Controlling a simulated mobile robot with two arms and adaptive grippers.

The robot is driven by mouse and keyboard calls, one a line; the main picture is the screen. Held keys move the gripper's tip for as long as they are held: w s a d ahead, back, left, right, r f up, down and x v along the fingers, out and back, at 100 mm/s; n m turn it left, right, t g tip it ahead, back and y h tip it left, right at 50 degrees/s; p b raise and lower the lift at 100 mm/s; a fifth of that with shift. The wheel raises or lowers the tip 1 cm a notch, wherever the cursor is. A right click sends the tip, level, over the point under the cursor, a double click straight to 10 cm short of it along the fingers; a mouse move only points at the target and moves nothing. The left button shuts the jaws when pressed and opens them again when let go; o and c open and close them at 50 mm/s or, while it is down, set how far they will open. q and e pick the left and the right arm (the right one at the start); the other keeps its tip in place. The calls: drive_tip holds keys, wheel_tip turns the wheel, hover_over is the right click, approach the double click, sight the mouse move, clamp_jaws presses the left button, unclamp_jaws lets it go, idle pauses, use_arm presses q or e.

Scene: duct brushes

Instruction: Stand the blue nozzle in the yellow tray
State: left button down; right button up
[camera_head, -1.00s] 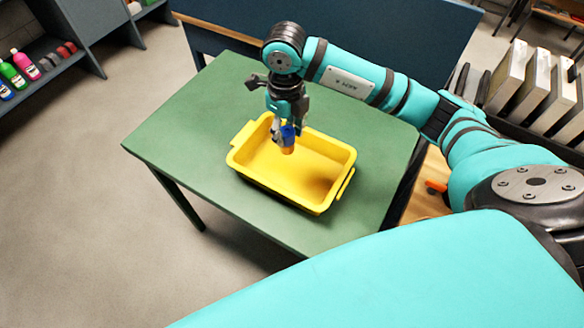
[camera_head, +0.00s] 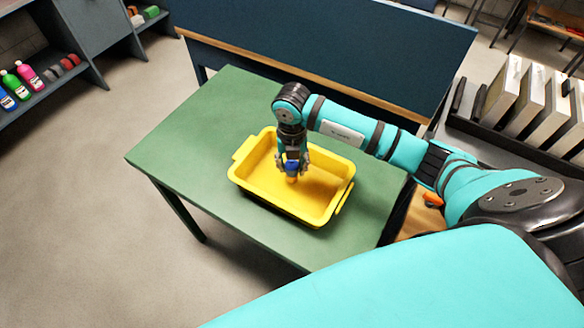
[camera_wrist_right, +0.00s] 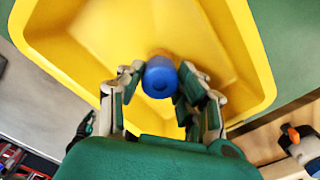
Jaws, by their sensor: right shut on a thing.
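The yellow tray (camera_head: 325,190) sits on the green table, and its floor is bare apart from where my arm hides it. My right gripper (camera_head: 292,163) points down inside the tray's outline. It is shut on the blue nozzle (camera_head: 291,168), which has an orange lower end below the fingers. In the right wrist view, the fingers (camera_wrist_right: 160,85) grip the nozzle (camera_wrist_right: 160,75) from both sides, with its round blue end facing the camera. The nozzle looks roughly upright. I cannot tell whether its lower end touches the tray floor. My left gripper is not in view.
The green table (camera_head: 190,140) has free room left of the tray. A blue panel (camera_head: 330,50) stands behind it. White box-like items (camera_head: 510,95) stand in a dark rack at right. Shelves with bottles (camera_head: 20,80) are far left.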

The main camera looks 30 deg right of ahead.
sight(292, 164)
wheel_tip(292, 164, down, 2)
drive_tip(key=shift+f, duration=0.45)
drive_tip(key=o, duration=1.2)
drive_tip(key=shift+c, duration=0.2)
drive_tip(key=shift+r, duration=0.1)
drive_tip(key=shift+r, duration=0.2)
wheel_tip(292, 164, up, 12)
drive_tip(key=shift+f+b, duration=0.1)
drive_tip(key=shift+b, duration=1.1)
